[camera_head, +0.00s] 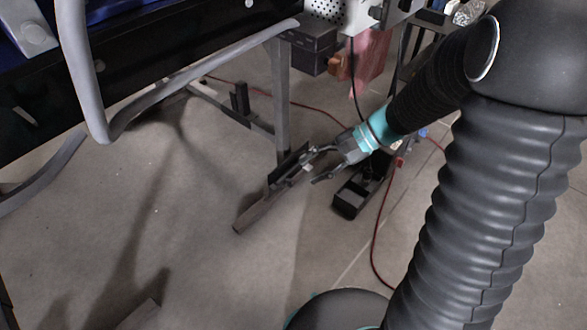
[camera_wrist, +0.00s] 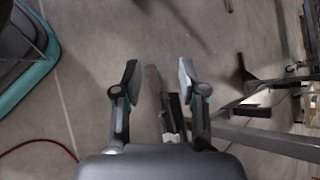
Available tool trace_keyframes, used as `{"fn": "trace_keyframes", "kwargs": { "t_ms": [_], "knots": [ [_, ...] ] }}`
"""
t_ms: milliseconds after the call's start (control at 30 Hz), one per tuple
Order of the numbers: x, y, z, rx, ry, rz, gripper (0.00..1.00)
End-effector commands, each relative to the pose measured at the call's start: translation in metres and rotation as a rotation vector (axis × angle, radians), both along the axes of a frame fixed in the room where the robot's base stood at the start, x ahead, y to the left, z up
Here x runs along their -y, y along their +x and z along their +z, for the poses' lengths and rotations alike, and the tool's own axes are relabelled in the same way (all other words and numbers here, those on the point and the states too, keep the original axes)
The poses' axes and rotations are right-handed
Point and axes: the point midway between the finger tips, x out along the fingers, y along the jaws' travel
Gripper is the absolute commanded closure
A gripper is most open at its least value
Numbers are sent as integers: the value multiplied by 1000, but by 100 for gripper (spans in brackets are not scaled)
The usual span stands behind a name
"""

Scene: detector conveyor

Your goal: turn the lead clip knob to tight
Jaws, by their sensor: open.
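I cannot make out the lead clip or its knob in either view. My gripper (camera_head: 310,166) is low near the floor in the head view, beside the foot of a grey metal leg. In the wrist view my gripper (camera_wrist: 158,78) has its two fingers spread apart with nothing held between them. A dark foot bar (camera_wrist: 171,110) shows below and between the fingers; I cannot tell how far below it lies.
The grey leg (camera_head: 282,100) stands under the conveyor frame, with its foot bar (camera_head: 252,210) on the floor. A perforated white box (camera_head: 325,10) with dark fittings is at the top. A black block (camera_head: 350,196) and red cable (camera_head: 376,250) lie nearby. Floor at left is mostly clear.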

Motion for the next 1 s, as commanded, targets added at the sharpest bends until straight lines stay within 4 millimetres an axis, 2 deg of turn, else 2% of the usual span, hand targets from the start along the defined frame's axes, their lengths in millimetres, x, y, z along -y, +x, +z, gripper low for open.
{"fn": "trace_keyframes", "kwargs": {
  "t_ms": [33, 167, 367, 600, 800, 1000],
  "knots": [
    [-3, 10, -13, -46, 42, -31, 58],
    [-10, 37, -38, -143, 159, -123, 58],
    [-13, 78, -87, -280, 328, -283, 58],
    [-5, 118, -161, -415, 512, -502, 58],
    [11, 139, -235, -503, 642, -705, 58],
    [30, 143, -306, -556, 737, -892, 58]
  ]
}}
